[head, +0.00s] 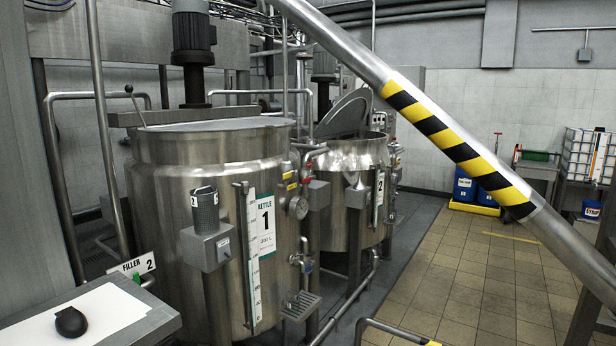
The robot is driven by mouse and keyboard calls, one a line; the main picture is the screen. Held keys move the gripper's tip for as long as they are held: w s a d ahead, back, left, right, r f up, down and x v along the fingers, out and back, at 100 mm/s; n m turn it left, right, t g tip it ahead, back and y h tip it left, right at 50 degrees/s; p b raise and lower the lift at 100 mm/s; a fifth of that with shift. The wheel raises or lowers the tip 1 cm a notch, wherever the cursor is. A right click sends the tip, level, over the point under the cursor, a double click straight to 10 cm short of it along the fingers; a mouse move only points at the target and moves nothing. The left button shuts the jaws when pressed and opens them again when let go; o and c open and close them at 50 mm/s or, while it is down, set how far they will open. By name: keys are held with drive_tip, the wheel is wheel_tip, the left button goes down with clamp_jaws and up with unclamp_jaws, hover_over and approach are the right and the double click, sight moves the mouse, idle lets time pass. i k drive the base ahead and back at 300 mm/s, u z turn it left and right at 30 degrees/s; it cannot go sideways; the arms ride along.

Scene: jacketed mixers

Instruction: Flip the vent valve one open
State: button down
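Kettle 1 (178,205) is a large steel jacketed vessel at centre left, with a label reading "KETTLE 1" (265,222). A thin lever with a dark ball knob (129,89) stands at the left of its top, tilted. A lower valve fitting (303,262) is on the same side. No vent valve label is readable, so I cannot tell which part is vent valve one or how it is set. My gripper is not in view.
Kettle 2 (345,160) stands behind, its lid raised. A striped steel pipe (450,140) slants across the front right. A white-topped bench (110,315) with a black object is at lower left. The tiled floor (470,270) at right is mostly clear; blue drums (465,185) stand beyond.

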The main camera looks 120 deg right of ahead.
sight(286, 176)
drive_tip(key=z, duration=4.15)
drive_tip(key=i, duration=0.5)
drive_tip(key=z, duration=1.4)
drive_tip(key=i, duration=2.3)
drive_tip(key=u, duration=2.9)
